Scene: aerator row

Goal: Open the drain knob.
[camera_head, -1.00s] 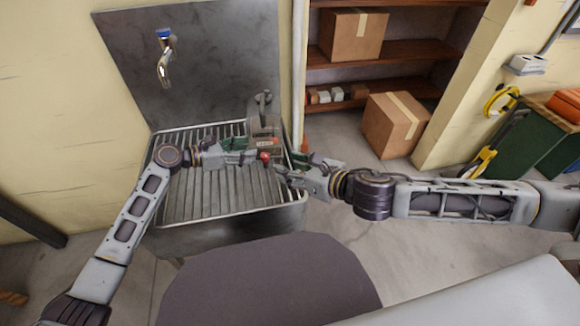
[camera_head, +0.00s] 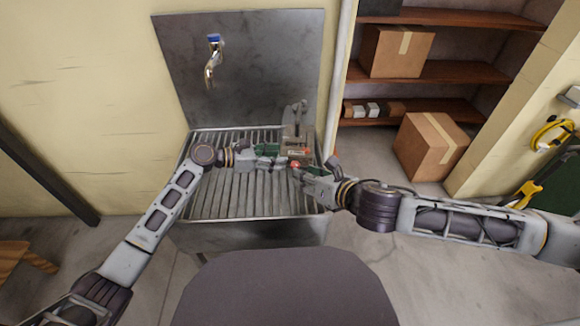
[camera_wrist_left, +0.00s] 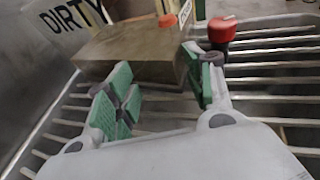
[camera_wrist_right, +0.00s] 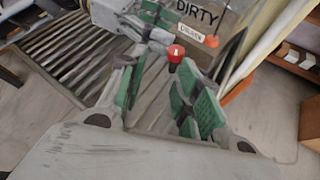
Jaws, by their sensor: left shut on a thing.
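A grey-brown metal box (camera_head: 298,133) stands at the right rear of the slatted sink. It shows the word DIRTY in the right wrist view (camera_wrist_right: 228,22) and the left wrist view (camera_wrist_left: 140,50). A red knob (camera_head: 295,165) sits low at its front; it also shows in the left wrist view (camera_wrist_left: 222,29) and right wrist view (camera_wrist_right: 176,53). Contact with the knob cannot be seen.
The sink (camera_head: 240,203) has a metal back panel (camera_head: 260,70) with a tap (camera_head: 212,65). A pale pipe (camera_head: 338,85) runs up right of it. Cardboard boxes stand on the shelf (camera_head: 397,50) and the floor (camera_head: 430,145). A dark rounded surface (camera_head: 285,285) fills the front.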

